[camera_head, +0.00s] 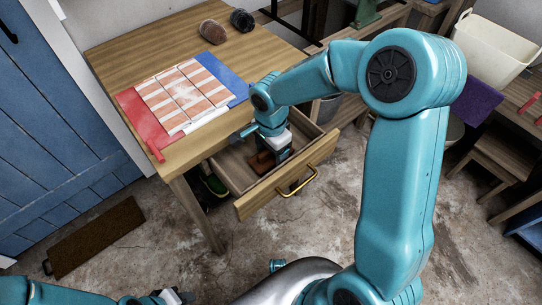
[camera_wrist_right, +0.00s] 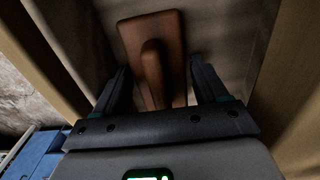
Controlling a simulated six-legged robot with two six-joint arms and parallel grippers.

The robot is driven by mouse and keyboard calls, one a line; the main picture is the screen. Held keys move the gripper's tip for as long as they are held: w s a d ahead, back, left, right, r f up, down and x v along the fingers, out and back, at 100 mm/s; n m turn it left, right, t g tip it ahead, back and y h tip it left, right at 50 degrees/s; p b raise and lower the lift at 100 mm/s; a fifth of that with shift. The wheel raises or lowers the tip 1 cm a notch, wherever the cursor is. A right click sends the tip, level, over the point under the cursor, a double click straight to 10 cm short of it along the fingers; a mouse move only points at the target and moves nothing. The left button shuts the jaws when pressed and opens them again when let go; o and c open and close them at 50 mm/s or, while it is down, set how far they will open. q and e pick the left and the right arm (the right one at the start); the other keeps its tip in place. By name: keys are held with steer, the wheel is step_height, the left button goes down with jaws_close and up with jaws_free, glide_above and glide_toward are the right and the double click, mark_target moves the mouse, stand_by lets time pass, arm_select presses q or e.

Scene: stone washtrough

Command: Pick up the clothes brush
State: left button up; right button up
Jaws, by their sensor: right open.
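The clothes brush (camera_head: 262,161) is a brown block with a raised grip, lying in the open drawer (camera_head: 284,190) of the wooden table. In the right wrist view the brush (camera_wrist_right: 151,30) lies ahead of and between the fingers. My right gripper (camera_wrist_right: 160,80) is open around the line of the raised grip, with gaps on both sides. In the head view my right gripper (camera_head: 276,150) reaches down into the drawer and partly hides the brush. My left gripper (camera_head: 172,297) shows only at the bottom edge, its jaws unclear.
The tabletop (camera_head: 120,68) holds a striped cloth panel (camera_head: 185,92) with red and blue ends, and two rolls (camera_head: 213,32) at the back. The drawer's walls stand close around my right gripper. A dark mat (camera_head: 97,237) lies on the floor at left.

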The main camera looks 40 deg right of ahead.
steer(key=shift+f, duration=0.3)
steer(key=shift+r, duration=0.1)
steer(key=c, duration=0.9)
steer(key=shift+r, duration=0.1)
step_height(320, 180, up, 20)
steer(key=p, duration=0.3)
steer(key=shift+p, duration=0.4)
